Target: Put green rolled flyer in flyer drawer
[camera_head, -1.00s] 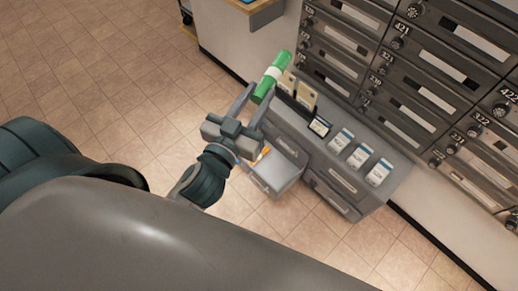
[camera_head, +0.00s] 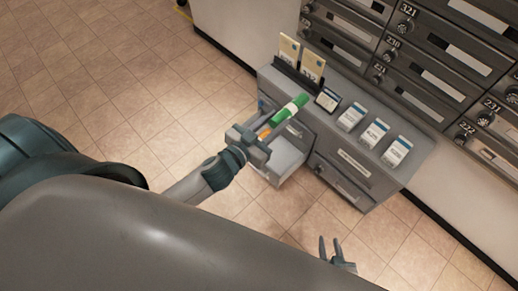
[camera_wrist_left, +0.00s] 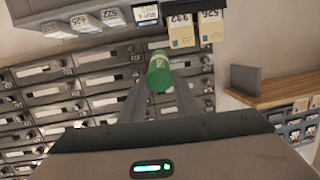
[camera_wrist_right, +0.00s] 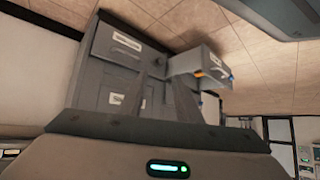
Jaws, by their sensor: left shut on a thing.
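The green rolled flyer (camera_head: 291,108), with a white band, is held in my left gripper (camera_head: 273,126). Its green end also shows between the fingers in the left wrist view (camera_wrist_left: 159,74). My left gripper is shut on it, above the open drawer (camera_head: 291,158) of the grey cabinet. The flyer is tilted, its far end pointing towards the cabinet top. The pulled-out drawer also shows in the right wrist view (camera_wrist_right: 192,62). An orange item (camera_head: 265,133) shows at the drawer, partly hidden by my left gripper. My right gripper (camera_head: 331,243) is open and empty, low in front of the cabinet.
The grey cabinet (camera_head: 340,164) carries a holder with yellow cards (camera_head: 312,66), a small dark-framed card (camera_head: 328,100) and several white-blue boxes (camera_head: 374,134). Numbered mailboxes (camera_head: 440,60) line the wall behind. The tiled floor (camera_head: 120,90) at left is clear.

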